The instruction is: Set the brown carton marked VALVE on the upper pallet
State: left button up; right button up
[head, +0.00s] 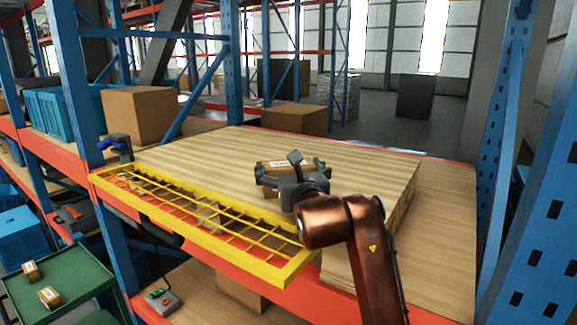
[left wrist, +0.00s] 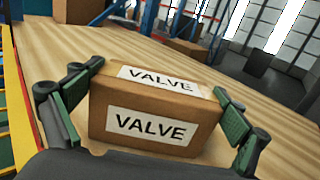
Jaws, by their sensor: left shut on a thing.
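The brown carton marked VALVE (left wrist: 152,120) has white labels on its top and near side in the left wrist view. In the head view its top (head: 284,163) shows partly behind my left gripper (head: 292,169). My left gripper is shut on the carton, with green-padded fingers (left wrist: 155,88) on its left and right sides. The carton is over the wooden deck of the upper pallet (head: 210,155), and looks level. I cannot tell whether its underside touches the boards. My right gripper is not in view.
A yellow grid gate (head: 200,225) lies along the pallet's front edge. A large brown box (head: 138,115) and blue crates (head: 55,108) stand at left. Another box (head: 294,118) is behind the pallet. A blue rack upright (head: 540,200) bounds the right. A green cart (head: 75,275) carries small cartons.

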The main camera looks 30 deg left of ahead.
pick_arm(q)
jog(key=o, duration=1)
jog(key=shift+f, duration=0.1)
jog(key=shift+c, duration=0.2)
jog(key=shift+o, duration=0.6)
jog(key=shift+r, duration=0.2)
jog(key=b+v, duration=0.2)
jog(key=shift+s+d+f, duration=0.2)
jog(key=shift+s+f, duration=0.05)
jog(key=shift+s, duration=0.1)
jog(key=b+v, duration=0.3)
jog(key=v, duration=0.5)
jog(key=shift+r+b, duration=0.15)
jog(key=shift+b, duration=0.2)
jog(key=shift+s+d+r, duration=0.1)
jog(key=shift+s+d, duration=0.3)
